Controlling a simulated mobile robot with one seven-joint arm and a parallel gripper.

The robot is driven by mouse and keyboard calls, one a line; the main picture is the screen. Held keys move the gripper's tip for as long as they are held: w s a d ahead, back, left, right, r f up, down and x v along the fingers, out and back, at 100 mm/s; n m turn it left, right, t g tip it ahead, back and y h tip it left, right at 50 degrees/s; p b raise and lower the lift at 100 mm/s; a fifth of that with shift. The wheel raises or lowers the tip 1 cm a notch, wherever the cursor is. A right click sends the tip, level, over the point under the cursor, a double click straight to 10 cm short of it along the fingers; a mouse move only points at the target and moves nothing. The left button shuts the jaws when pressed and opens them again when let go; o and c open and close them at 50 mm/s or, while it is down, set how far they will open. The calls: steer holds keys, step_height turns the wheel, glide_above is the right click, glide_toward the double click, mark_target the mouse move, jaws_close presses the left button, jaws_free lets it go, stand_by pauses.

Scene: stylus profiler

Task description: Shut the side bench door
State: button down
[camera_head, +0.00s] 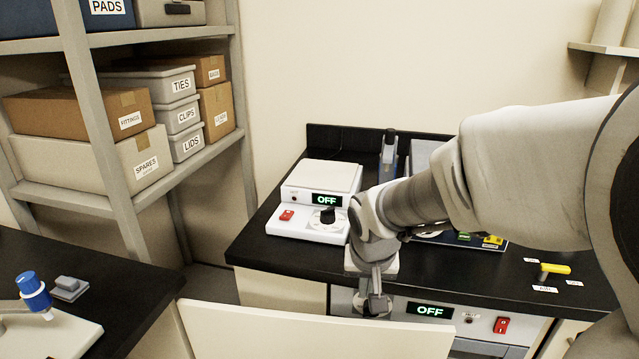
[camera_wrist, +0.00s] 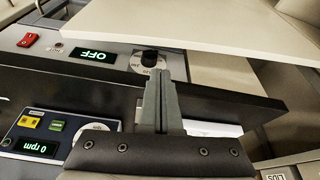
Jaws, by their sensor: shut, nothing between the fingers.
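The side bench door (camera_head: 310,336) is a cream panel standing open, swung out from the front of the black-topped bench (camera_head: 262,235). Its top edge runs across the bottom of the head view; the lower part is out of frame. In the wrist view, which is upside down, the door (camera_wrist: 215,25) is the pale panel at the top right. My gripper (camera_head: 374,305) is shut and empty, pointing down in front of the bench edge, close to the door's top edge. In the wrist view its fingertips (camera_wrist: 161,76) are together near the door; I cannot tell if they touch it.
A white hotplate unit (camera_head: 308,228) reading OFF stands on the bench. A built-in panel (camera_head: 470,325) with an OFF display and red switch sits below the benchtop. Shelving with boxes (camera_head: 75,110) stands left.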

steer(key=b+x, duration=0.3)
steer(key=x, duration=0.9)
steer(key=shift+a+f, duration=0.15)
steer(key=shift+a, duration=0.2)
steer(key=shift+w, duration=0.1)
steer(key=shift+b, duration=0.35)
